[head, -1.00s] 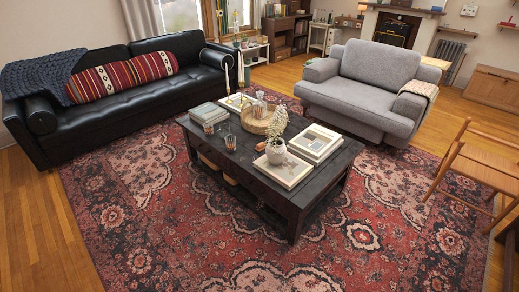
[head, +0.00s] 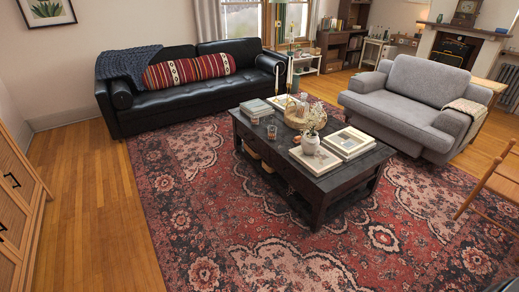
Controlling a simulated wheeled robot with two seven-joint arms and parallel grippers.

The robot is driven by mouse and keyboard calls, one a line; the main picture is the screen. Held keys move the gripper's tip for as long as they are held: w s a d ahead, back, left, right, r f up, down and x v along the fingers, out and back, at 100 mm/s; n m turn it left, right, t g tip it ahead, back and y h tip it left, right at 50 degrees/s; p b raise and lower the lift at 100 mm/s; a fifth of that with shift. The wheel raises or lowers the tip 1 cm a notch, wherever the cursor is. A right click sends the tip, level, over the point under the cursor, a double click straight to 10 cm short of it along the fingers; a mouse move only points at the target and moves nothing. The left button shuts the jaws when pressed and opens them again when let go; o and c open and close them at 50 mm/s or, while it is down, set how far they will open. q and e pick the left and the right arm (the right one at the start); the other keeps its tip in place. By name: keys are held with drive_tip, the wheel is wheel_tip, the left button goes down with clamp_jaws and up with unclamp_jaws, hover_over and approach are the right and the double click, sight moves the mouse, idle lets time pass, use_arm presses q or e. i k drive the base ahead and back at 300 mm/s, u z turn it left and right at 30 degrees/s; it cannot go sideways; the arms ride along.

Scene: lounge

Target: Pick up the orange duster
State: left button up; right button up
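I see no orange duster in the head view. Neither of my grippers is in view. The black coffee table (head: 318,192) stands on the red patterned rug. It bears books, glasses, a round tray and a white vase (head: 310,143) with a plant, and I make out no orange duster among them. Parts of the floor behind the furniture are hidden.
A black sofa (head: 200,96) with a striped pillow stands at the back left, a grey armchair (head: 405,105) at the right. A wooden chair (head: 490,185) is at the right edge, a wooden cabinet (head: 18,205) at the left edge. The rug (head: 190,215) in front is clear.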

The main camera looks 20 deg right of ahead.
sight(297, 138)
drive_tip(key=u, duration=0.05)
drive_tip(key=k, duration=0.3)
drive_tip(key=u, duration=0.25)
drive_tip(key=i, duration=1.8)
drive_tip(key=z, duration=0.85)
drive_tip(key=i, duration=0.95)
drive_tip(key=z, duration=1.65)
drive_tip(key=i, duration=0.55)
drive_tip(key=z, duration=0.45)
